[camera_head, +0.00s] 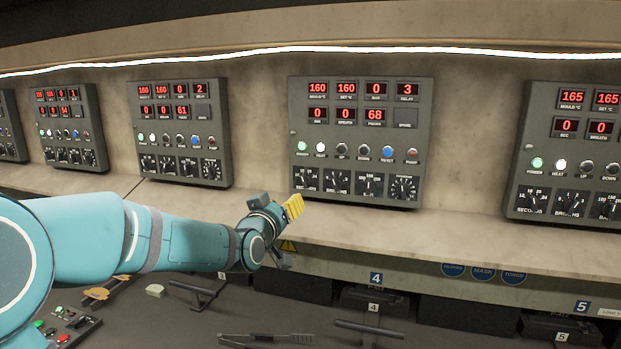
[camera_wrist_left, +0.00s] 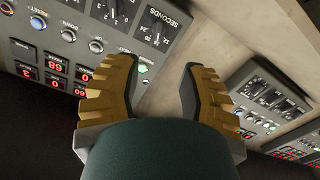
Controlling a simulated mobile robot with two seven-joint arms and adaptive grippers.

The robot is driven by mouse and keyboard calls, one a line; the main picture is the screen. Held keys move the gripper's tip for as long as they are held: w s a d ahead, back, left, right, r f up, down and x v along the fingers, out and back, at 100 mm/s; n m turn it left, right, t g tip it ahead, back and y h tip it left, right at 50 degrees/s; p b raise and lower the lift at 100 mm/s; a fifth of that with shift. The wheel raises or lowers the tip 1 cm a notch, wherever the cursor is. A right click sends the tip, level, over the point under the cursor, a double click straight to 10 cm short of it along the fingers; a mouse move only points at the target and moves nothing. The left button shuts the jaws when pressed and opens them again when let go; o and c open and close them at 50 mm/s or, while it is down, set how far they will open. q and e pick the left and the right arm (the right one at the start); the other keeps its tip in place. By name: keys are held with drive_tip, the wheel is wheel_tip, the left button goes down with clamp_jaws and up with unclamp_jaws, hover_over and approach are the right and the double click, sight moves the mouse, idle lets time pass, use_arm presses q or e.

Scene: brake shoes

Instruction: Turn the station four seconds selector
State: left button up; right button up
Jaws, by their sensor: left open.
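The station four panel (camera_head: 330,131) is a grey box on the back wall, above the blue "4" sign. Its seconds selector (camera_head: 306,180) is the black knob at the lower left of the panel. In the left wrist view the seconds selector (camera_wrist_left: 155,27) shows at the top, tilted, with its printed scale and the SECONDS label. My left gripper (camera_wrist_left: 158,66) is open, with ribbed yellow fingers apart and nothing between them. In the head view my left gripper (camera_head: 288,213) is just below and left of the selector, apart from it. My right gripper is not in view.
Similar panels stand to the left (camera_head: 180,125) and right (camera_head: 580,150). Other knobs and a row of lit buttons sit close to the selector. A pale ledge (camera_head: 400,232) runs below the panels. Dark handles and tools lie lower down.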

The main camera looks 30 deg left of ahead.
sight(304, 182)
use_arm(q)
drive_tip(key=p+x, duration=0.1)
drive_tip(key=x, duration=0.8)
drive_tip(key=p+x, duration=0.1)
drive_tip(key=x, duration=0.4)
drive_tip(key=shift+a+r+p, duration=0.15)
drive_tip(key=shift+r+p, duration=0.2)
drive_tip(key=shift+r, duration=0.05)
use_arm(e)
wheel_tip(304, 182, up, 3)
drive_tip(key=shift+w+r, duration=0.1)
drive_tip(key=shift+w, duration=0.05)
use_arm(q)
clamp_jaws()
